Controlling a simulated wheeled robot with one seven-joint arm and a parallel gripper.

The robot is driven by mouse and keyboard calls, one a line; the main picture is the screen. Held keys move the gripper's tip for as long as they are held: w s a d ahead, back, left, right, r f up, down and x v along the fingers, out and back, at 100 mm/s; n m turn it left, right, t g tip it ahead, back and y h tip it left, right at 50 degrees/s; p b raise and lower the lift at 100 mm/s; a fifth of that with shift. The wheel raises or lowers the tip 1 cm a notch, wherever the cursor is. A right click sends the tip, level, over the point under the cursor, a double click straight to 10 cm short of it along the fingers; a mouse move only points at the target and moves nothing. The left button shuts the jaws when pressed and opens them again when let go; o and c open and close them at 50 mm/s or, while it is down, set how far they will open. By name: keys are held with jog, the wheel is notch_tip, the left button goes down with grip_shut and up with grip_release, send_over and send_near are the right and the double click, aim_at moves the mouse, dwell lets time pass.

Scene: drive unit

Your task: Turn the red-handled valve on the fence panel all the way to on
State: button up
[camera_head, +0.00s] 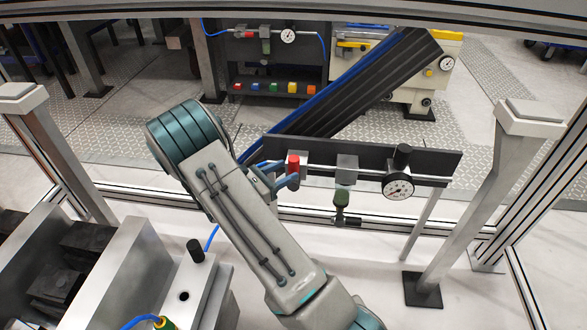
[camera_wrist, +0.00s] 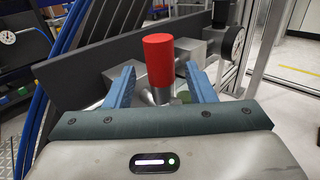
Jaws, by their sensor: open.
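The valve's red handle (camera_head: 293,164) is an upright red cylinder at the left part of the dark fence panel (camera_head: 430,161). In the wrist view the red handle (camera_wrist: 158,60) stands between the two blue fingertips, with a visible gap on each side. My gripper (camera_head: 285,182) is open at the handle in the head view; the wrist view also shows my gripper (camera_wrist: 161,85) empty. I cannot tell how far the fingers reach past the handle. The valve's lower body is partly hidden by my fingers.
To the right on the panel are a grey block (camera_head: 347,169), a green-topped fitting (camera_head: 341,197) hanging below, and a round gauge (camera_head: 397,187) with a black knob. A slanted dark conveyor (camera_head: 370,85) lies behind. A grey post (camera_head: 470,190) stands at right.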

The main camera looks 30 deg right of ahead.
aim_at(294, 166)
jog(key=shift+w+d, duration=0.2)
jog(key=shift+d, duration=0.8)
jog(key=shift+w+d, duration=0.15)
jog(key=shift+d, duration=0.85)
grip_shut()
